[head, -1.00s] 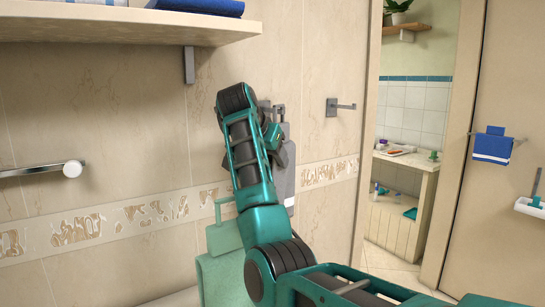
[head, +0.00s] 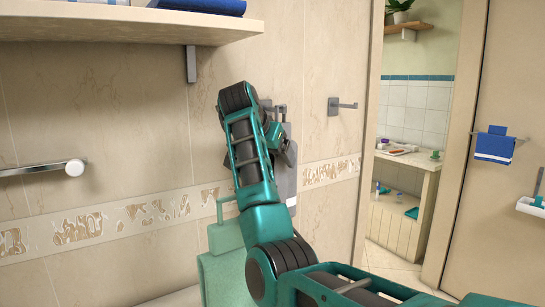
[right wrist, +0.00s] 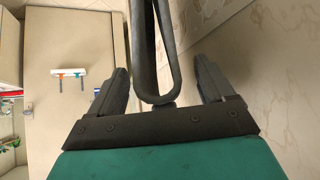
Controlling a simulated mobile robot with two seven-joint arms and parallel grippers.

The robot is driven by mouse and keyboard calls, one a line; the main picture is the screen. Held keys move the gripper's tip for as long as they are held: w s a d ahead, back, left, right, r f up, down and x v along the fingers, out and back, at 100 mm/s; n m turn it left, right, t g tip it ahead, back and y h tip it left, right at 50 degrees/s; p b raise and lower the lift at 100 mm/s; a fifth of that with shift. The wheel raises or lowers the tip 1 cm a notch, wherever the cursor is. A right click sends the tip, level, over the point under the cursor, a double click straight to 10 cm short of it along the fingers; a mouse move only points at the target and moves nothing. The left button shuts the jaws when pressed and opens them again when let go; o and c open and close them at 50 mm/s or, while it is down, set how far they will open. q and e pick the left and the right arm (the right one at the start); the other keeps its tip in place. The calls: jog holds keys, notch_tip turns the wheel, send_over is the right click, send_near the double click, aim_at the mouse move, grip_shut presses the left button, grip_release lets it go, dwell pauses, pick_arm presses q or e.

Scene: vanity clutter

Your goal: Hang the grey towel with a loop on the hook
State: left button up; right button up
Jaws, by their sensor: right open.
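The grey towel (head: 284,182) hangs against the tiled wall behind my right arm in the head view. Its upper part is partly hidden by my right gripper (head: 279,143). A grey metal hook (head: 279,108) shows on the wall just above the gripper. In the right wrist view, my right gripper (right wrist: 161,72) is open, with a dark grey loop (right wrist: 157,98) between its fingers. The loop shows a gap to each finger. Whether the loop sits around the hook cannot be told. My left gripper is not in view.
Another wall hook (head: 341,106) is to the right, empty. A shelf (head: 130,24) juts out at upper left, above a metal bar (head: 45,169). A pale green object (head: 222,268) stands below my arm. A doorway opens at right, near a blue towel (head: 494,146).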

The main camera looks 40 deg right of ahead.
jog(key=v, duration=0.7)
jog(key=shift+r, duration=0.15)
jog(key=shift+s+a, duration=0.15)
